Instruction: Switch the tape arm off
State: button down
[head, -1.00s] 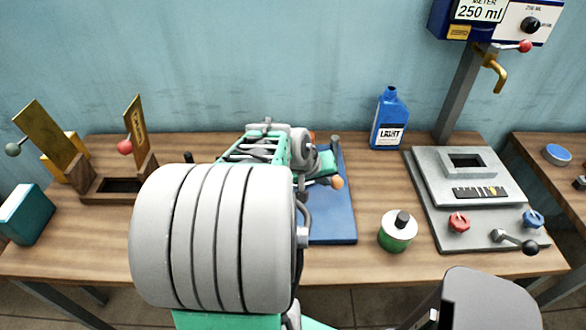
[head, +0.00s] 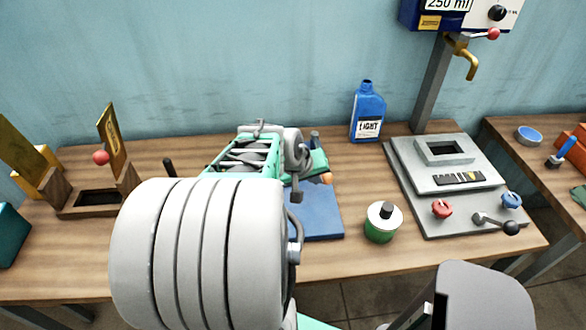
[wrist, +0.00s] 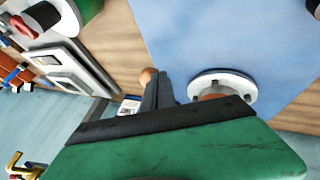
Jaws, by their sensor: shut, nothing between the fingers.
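The blue board (head: 320,222) lies on the table, largely hidden behind my arm. An orange ball knob (head: 326,178) shows there beside my green gripper (head: 317,163), with a grey post (head: 314,138) just behind. I cannot make out the rest of the tape arm or its on/off position. In the wrist view my gripper (wrist: 158,82) has its dark fingers together and empty. The orange ball (wrist: 148,75) appears close beside the fingertips; contact is unclear. A white disc with an orange-brown centre (wrist: 222,88) sits on the blue board, partly covered by my gripper.
A green can (head: 382,224) stands right of the board, and a blue bottle (head: 367,114) behind. Farther right is a grey panel (head: 408,180) with a red knob (head: 441,208), a blue knob (head: 511,200) and a lever (head: 495,223). Wooden holders (head: 75,205) stand at left.

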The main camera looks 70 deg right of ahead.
jog(key=w+a+f+v, duration=0.1)
jog(key=w+v, duration=0.1)
jog(key=v, duration=1)
jog(key=shift+w, duration=0.15)
jog(key=shift+r, duration=0.1)
